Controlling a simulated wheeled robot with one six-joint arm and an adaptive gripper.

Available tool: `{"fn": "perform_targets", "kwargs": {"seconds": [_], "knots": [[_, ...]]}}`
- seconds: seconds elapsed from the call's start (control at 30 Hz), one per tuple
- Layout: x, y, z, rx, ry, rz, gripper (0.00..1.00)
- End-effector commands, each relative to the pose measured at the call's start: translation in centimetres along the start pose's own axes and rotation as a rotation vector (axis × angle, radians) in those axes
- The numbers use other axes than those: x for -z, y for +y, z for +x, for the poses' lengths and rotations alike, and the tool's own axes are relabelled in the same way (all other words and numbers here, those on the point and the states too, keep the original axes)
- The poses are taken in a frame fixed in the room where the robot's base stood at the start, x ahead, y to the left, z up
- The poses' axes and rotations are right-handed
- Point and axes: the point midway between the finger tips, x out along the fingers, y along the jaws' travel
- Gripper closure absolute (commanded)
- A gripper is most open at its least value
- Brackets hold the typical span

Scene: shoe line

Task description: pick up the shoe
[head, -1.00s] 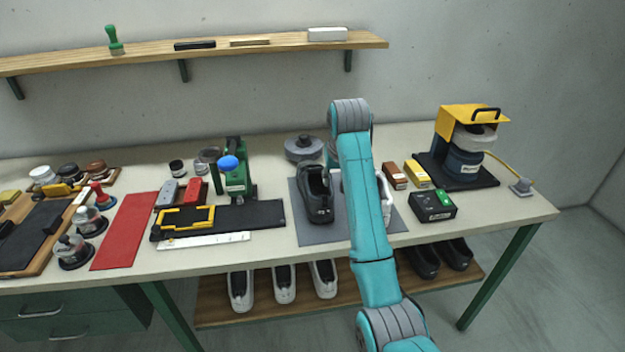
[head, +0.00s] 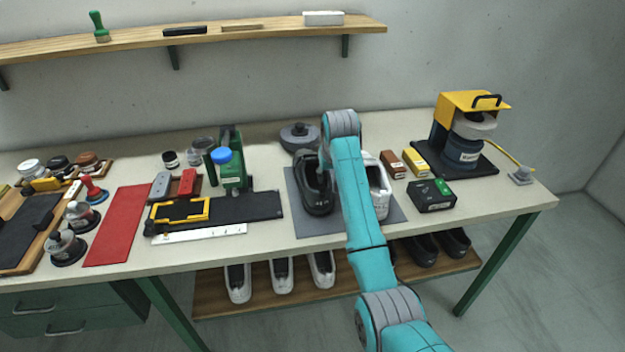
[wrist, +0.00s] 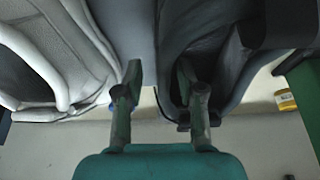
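A black shoe (head: 317,196) and a white shoe (head: 380,192) stand side by side on a grey mat (head: 305,228). My arm hides part of both in the head view. In the wrist view the white shoe (wrist: 45,60) is at left and the black shoe (wrist: 230,70) at right. My gripper (wrist: 160,78) is open. One finger is over the gap between the shoes, the other over the black shoe's opening, with the shoe's near side wall between them. I cannot tell whether they touch it. The fingertips are mostly hidden in the head view.
A brown box (head: 392,164), a yellow box (head: 417,163) and a black box (head: 432,196) stand right of the mat. A grey round object (head: 299,137) stands behind it. A green press (head: 232,165) is at left, a yellow-topped machine (head: 465,135) at right.

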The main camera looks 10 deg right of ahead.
Motion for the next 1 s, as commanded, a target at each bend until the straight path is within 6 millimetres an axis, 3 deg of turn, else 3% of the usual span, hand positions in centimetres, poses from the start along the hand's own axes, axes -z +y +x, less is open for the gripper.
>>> {"fn": "perform_targets", "kwargs": {"seconds": [0.2, 0.43, 0.6, 1.0], "knots": [[0.0, 0.0, 2.0, 0.000, 0.000, 0.000, 0.61], [0.0, 0.0, 2.0, 0.000, 0.001, 0.000, 0.61], [0.0, 0.0, 2.0, 0.000, 0.001, 0.000, 1.00], [0.1, 0.0, 1.9, 0.000, 0.003, 0.000, 1.00]]}}
